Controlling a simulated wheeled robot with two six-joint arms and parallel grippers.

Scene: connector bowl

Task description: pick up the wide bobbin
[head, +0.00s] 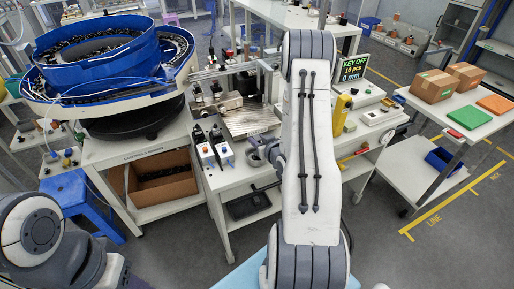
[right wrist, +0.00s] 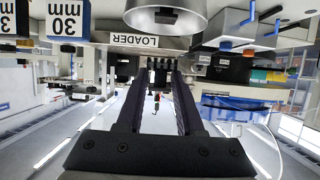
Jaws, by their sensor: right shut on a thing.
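I cannot make out a wide bobbin for certain in either view. In the head view my right arm hides much of the middle, and my right gripper (head: 264,152) is at the front edge of the white bench, beside a grey round part. In the right wrist view my right gripper (right wrist: 163,72) points at the bench edge with its two dark fingers a little apart. It is shut on a small dark thing between the tips, too unclear to name. A silver round part (right wrist: 165,17) is beyond the fingertips. My left gripper is out of view.
A blue bowl feeder (head: 105,50) stands at the left above a cardboard box (head: 163,190). Two small switch boxes (head: 214,150) stand left of my right gripper. In the right wrist view, a LOADER label (right wrist: 133,40) marks the bench edge. Cardboard cartons (head: 433,86) sit on the right table.

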